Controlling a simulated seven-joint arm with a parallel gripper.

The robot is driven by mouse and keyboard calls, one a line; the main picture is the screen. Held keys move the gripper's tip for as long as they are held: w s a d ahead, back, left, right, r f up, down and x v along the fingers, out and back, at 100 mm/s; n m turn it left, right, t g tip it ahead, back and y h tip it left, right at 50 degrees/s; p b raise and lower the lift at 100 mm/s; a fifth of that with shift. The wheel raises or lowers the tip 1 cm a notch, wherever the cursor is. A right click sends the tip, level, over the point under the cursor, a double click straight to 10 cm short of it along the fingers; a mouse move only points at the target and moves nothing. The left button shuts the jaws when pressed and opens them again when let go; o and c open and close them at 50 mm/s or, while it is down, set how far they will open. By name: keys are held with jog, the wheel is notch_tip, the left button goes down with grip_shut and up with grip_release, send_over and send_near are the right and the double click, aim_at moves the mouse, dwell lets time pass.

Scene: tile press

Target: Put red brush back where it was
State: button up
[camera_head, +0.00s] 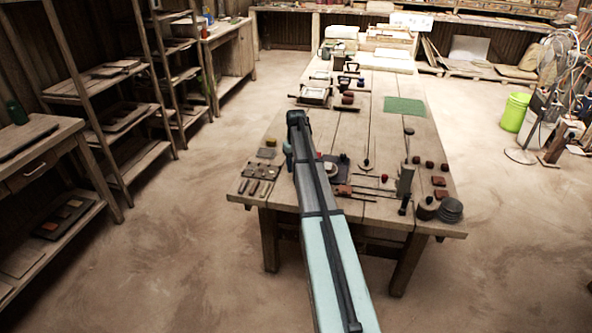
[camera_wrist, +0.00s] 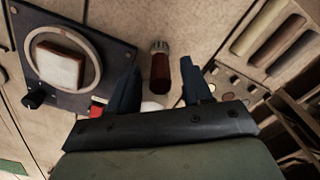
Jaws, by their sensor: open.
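A short dark-red piece with a pale, ridged end, which looks like the red brush (camera_wrist: 160,75), shows in the wrist view just beyond and between my fingertips. My gripper (camera_wrist: 161,68) is open, with a blue-grey finger on each side of it and a gap to both. I cannot tell whether the brush stands or lies, or how far below the fingers it is. In the head view my own arm covers this spot, and I cannot make out the brush there.
A dark plate (camera_wrist: 107,40) with a round ring and a pale square tile lies left in the wrist view. A slotted board (camera_wrist: 240,62) with bars is at right. A red thing (camera_wrist: 97,109) is partly hidden by my gripper. Many tools crowd the table (camera_head: 378,130); a green mat (camera_head: 404,106) lies farther back.

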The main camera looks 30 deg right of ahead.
notch_tip(320, 180, up, 10)
jog(key=shift+f, duration=0.15)
dwell(1.2)
